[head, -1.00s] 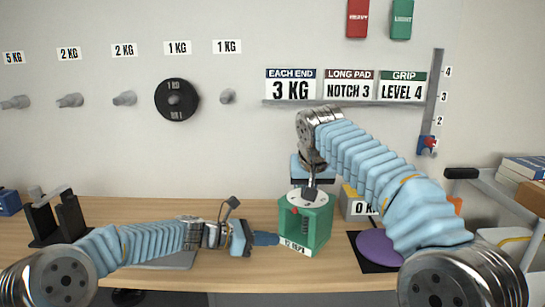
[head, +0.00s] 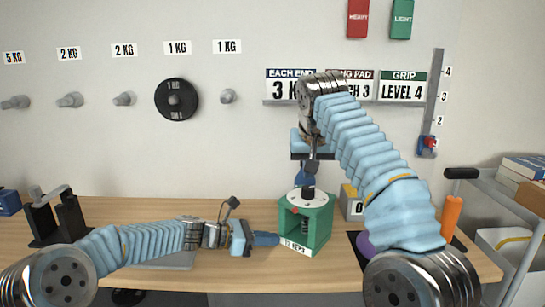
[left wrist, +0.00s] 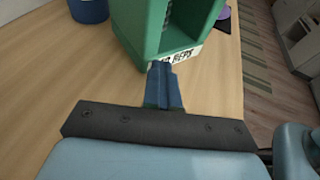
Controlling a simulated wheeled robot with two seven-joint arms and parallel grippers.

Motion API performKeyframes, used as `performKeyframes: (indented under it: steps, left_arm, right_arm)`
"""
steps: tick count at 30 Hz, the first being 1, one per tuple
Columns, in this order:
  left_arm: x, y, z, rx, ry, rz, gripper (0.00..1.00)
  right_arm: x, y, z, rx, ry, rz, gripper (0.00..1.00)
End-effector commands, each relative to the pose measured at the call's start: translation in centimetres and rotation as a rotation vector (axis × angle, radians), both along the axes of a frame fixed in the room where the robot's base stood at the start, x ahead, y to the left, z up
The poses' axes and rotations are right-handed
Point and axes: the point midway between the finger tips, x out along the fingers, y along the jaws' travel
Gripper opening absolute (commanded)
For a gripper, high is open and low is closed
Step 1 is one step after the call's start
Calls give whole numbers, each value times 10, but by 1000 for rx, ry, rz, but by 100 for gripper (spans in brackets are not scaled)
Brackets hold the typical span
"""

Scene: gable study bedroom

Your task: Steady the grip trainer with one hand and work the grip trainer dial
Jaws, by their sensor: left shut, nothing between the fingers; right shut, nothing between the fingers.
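The green grip trainer (head: 319,228) stands upright on the desk, an open-fronted box with a spring inside and a white label low on its front. On top is its white dial (head: 322,199) with a dark knob and a red mark near the rim. My left gripper (head: 276,239) is shut, its blue fingertips at the trainer's lower left side. The left wrist view shows those fingers (left wrist: 163,76) against or just short of the trainer's base (left wrist: 136,40); contact is unclear. My right gripper (head: 301,184) is shut and empty, pointing down just above the dial, partly hidden by its wrist.
Wall signs include the grip sign (head: 401,87), reading level 4; my right arm partly covers its neighbours. An orange cylinder (head: 452,215) and purple disc (head: 364,244) are at right, beside a grey trolley (head: 520,262). A black stand (head: 57,217) is at left.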

Motion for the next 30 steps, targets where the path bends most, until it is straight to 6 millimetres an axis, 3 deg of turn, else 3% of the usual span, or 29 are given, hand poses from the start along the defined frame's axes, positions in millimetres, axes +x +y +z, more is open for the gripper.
performKeyframes:
  steps: [10, 16, 25, 30]
  left_arm:
    - [0, 0, 0, 0, 0, 0, 0]
    - [0, 0, 0, 0, 0, 0, 28]
    - [0, 2, 1, 0, 0, 1, 28]
    - [-6, 24, 8, 1, -2, 4, 28]
  right_arm:
    - [0, 0, 1, 0, 1, 0, 0]
    - [0, 0, 1, 1, 1, 0, 0]
    - [0, 0, 1, 1, 0, 0, 0]
    - [0, 0, 1, 1, 0, 0, 0]
